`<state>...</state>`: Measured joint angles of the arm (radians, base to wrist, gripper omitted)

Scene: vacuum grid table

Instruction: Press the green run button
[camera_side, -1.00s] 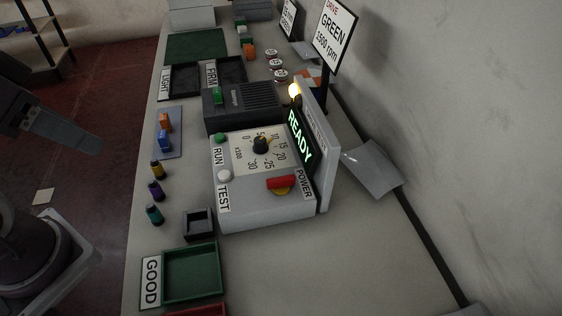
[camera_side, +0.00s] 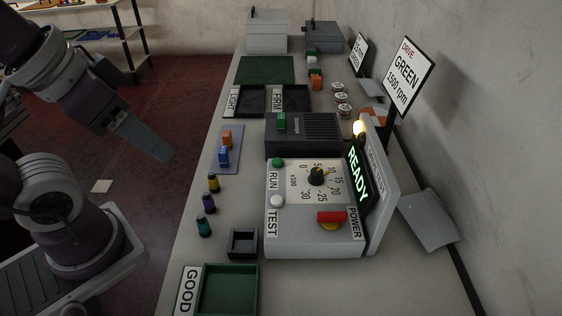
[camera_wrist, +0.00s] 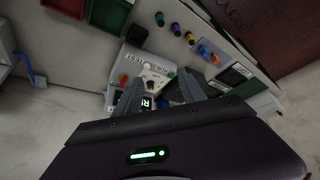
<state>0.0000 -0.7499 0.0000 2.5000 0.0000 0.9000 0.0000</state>
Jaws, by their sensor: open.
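The green run button (camera_side: 277,162) is a round cap at the top left of the grey control box (camera_side: 300,245), above the RUN label. A white button (camera_side: 277,201) sits below it by the TEST label. A lit panel (camera_side: 358,178) reads READY. The dial (camera_side: 316,176) and the red power switch (camera_side: 332,216) are to the right. My gripper (camera_side: 166,157) is left of the table in the side view, apart from the box. In the wrist view, my gripper (camera_wrist: 160,90) has its fingers apart, with the control box beyond and partly hidden.
Coloured pegs (camera_side: 209,203), a small dark tray (camera_side: 243,243) and a blue holder (camera_side: 230,160) lie left of the box. A green GOOD tray (camera_side: 228,290) is in front. A dark grey unit (camera_side: 310,133) stands behind. A DRIVE GREEN sign (camera_side: 407,78) stands at right.

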